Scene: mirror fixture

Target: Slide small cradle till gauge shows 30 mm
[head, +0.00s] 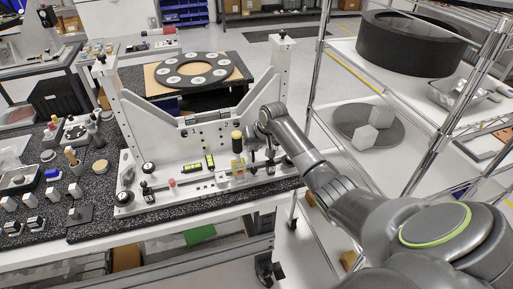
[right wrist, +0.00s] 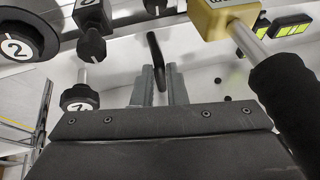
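The white mirror fixture (head: 200,180) stands on the speckled bench with knobs and small blocks along its base. My right gripper (right wrist: 160,85) is at the base's right part. Its two grey fingers stand close together on either side of a thin black lever (right wrist: 156,55); I cannot tell whether they press on it. A brass block (right wrist: 218,15) with a silver rod and black grip (right wrist: 285,100) is to the right of the fingers; in the head view the block (head: 238,165) is left of the gripper. I cannot make out which part is the small cradle, nor any gauge reading. My left gripper is not in view.
Black knobs marked 2 (right wrist: 18,45) are close on the left in the wrist view. Yellow-green vials (head: 191,153) lie left of the brass block. A black ring plate with white discs (head: 193,72) is behind the fixture. A wire shelf (head: 375,150) stands at right.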

